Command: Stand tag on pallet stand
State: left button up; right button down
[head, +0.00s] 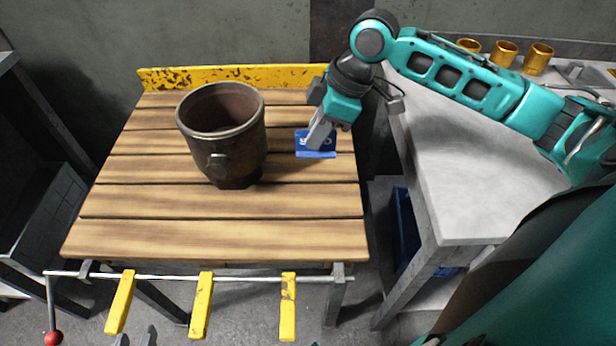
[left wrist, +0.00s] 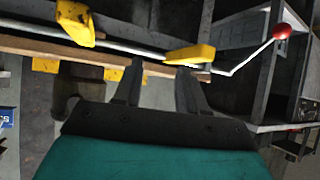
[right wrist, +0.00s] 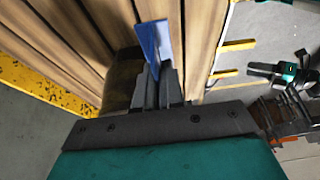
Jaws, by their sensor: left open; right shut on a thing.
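The pallet stand (head: 215,235) is a table of wooden slats with a yellow, worn back rail. The blue tag (head: 327,143) with white lettering is at the stand's right side, upright with a small foot along its bottom. My right gripper (head: 319,137) comes from above and is shut on the tag, which also shows between its fingertips in the right wrist view (right wrist: 153,40). Whether the tag's foot touches the slats I cannot tell. My left gripper (left wrist: 157,75) is open and empty, below the stand's front edge; its fingertips show at the head view's bottom edge.
A dark metal pot (head: 225,150) stands on the slats left of the tag. Yellow handles (head: 201,305) and a red-knobbed lever (head: 53,338) sit along the front. A grey table (head: 470,190) with brass cups (head: 505,53) is at right. The front slats are clear.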

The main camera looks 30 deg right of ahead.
notch_tip(320, 180, down, 10)
jog(key=shift+r+b, duration=0.1)
jog(key=shift+b, duration=0.9)
pick_arm(q)
jog(key=shift+w+d+f+h+b, duration=0.3)
jog(key=shift+w+d+f+b, duration=0.3)
jog(key=shift+d, duration=0.15)
pick_arm(e)
jog(key=shift+f, duration=2.4)
pick_arm(q)
jog(key=shift+s, duration=0.1)
pick_arm(e)
jog(key=shift+f, duration=0.15)
pick_arm(q)
jog(key=shift+s+f, duration=0.1)
jog(key=shift+s, duration=0.05)
pick_arm(e)
jog(key=c, duration=1.3)
grip_release()
jog(key=shift+o, duration=0.2)
